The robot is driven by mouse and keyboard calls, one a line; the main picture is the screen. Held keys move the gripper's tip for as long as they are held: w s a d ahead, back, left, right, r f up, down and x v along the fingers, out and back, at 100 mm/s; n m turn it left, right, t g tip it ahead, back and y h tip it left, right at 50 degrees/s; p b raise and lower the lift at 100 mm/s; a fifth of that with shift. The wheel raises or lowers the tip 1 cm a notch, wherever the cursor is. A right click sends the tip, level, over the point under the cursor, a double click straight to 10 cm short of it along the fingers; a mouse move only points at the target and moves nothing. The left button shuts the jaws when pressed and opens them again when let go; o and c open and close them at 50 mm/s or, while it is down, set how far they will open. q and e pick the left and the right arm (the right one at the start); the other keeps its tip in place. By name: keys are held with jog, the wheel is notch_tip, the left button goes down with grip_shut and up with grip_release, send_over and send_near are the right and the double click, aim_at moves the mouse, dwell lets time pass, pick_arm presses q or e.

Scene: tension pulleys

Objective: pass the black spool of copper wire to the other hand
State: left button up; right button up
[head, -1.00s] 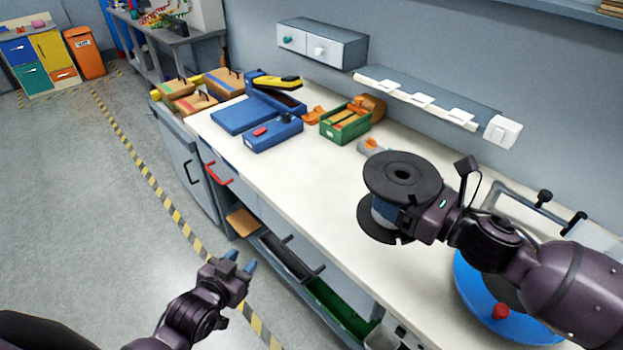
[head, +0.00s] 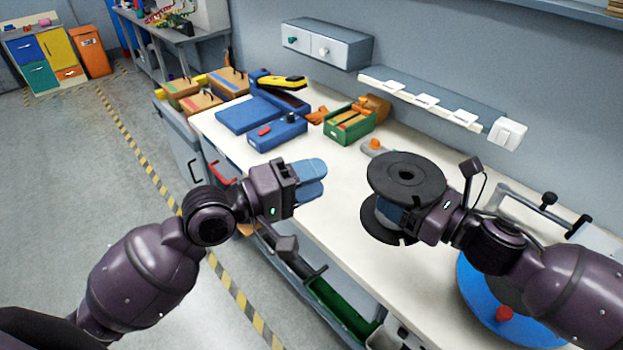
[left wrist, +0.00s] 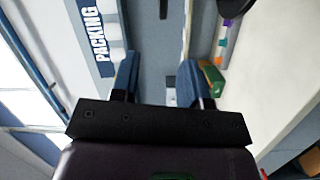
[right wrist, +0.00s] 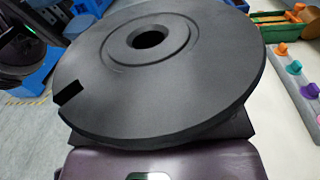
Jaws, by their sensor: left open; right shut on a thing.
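The black spool (head: 405,180) is held upright above the worktop, its two wide flanges one above the other. My right gripper (head: 412,215) is shut on the spool between the flanges, and the copper winding is mostly hidden. In the right wrist view the spool's upper flange (right wrist: 160,75) fills most of the picture and hides the fingertips. My left gripper (head: 310,178) is open and empty, to the left of the spool and apart from it, with its blue fingers pointing toward it. In the left wrist view its two blue fingers (left wrist: 160,80) stand apart with nothing between them.
The worktop (head: 335,205) is clear between the grippers. Behind are a green bin (head: 350,125), blue boxes (head: 277,133) and an orange-and-grey tool (head: 375,146). A round blue base (head: 480,300) with a red knob lies below my right forearm. A wall rail (head: 425,102) runs behind.

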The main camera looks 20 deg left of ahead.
aim_at(375, 159)
pick_arm(q)
jog(key=shift+d+n, duration=0.2)
jog(key=shift+n, duration=1)
jog(key=x, duration=1.1)
jog(key=shift+w+d, duration=0.25)
jog(key=shift+d, duration=0.05)
grip_shut()
pick_arm(e)
jog(key=o, duration=1.4)
jog(key=v, duration=1.2)
